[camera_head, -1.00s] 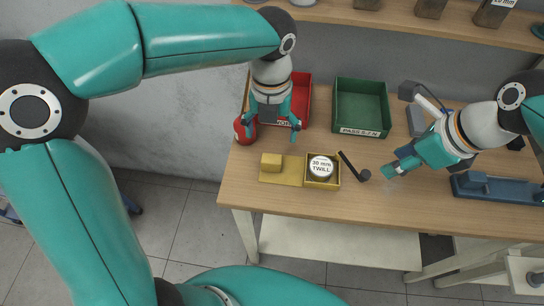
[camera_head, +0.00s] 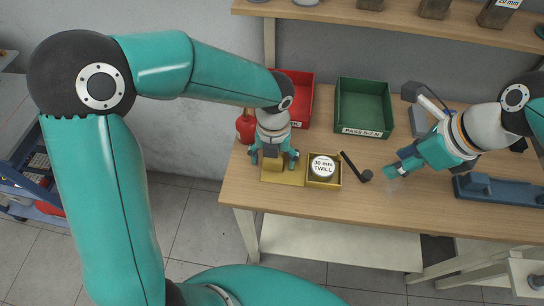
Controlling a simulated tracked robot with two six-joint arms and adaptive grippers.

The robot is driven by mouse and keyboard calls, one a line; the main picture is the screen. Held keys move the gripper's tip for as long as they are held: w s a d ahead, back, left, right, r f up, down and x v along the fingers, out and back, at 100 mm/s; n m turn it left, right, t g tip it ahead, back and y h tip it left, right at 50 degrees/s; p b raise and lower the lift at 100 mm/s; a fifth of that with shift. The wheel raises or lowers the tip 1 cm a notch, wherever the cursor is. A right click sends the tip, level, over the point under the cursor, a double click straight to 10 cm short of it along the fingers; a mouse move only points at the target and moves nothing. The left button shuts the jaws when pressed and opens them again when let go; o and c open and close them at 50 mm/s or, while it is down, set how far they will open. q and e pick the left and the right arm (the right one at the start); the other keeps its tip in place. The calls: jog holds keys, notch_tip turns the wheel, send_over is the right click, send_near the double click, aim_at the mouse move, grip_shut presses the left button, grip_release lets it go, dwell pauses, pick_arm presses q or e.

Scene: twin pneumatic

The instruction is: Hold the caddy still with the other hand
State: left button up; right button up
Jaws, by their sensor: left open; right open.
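The caddy (camera_head: 283,179) is a yellow tray lying near the front edge of the wooden table. Its right part is a square box holding a round white-topped piece labelled "30 mm TWILL" (camera_head: 322,166). Its left part carries a raised yellow block (camera_head: 272,165). My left gripper (camera_head: 273,161) is open, pointing down, with its fingers on either side of the block; I cannot tell whether they touch it. My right gripper (camera_head: 394,172) is open and empty over the table, to the right of the caddy and apart from it.
A black tool (camera_head: 354,166) leans by the box's right side. A blue fixture (camera_head: 497,190) lies far right. A shelf (camera_head: 400,17) runs above.

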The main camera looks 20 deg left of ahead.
pick_arm(q)
jog(key=c, duration=1.2)
jog(key=shift+c, duration=0.9)
pick_arm(e)
jog(key=shift+c, duration=0.4)
grip_shut()
jog(key=w+d+n+g, duration=0.3)
jog(key=w+d+n, duration=0.2)
jog(key=n, duration=0.4)
jog(key=shift+w+d+r+y, duration=0.2)
jog(key=shift+w+d+y, duration=0.15)
jog(key=shift+d, duration=0.55)
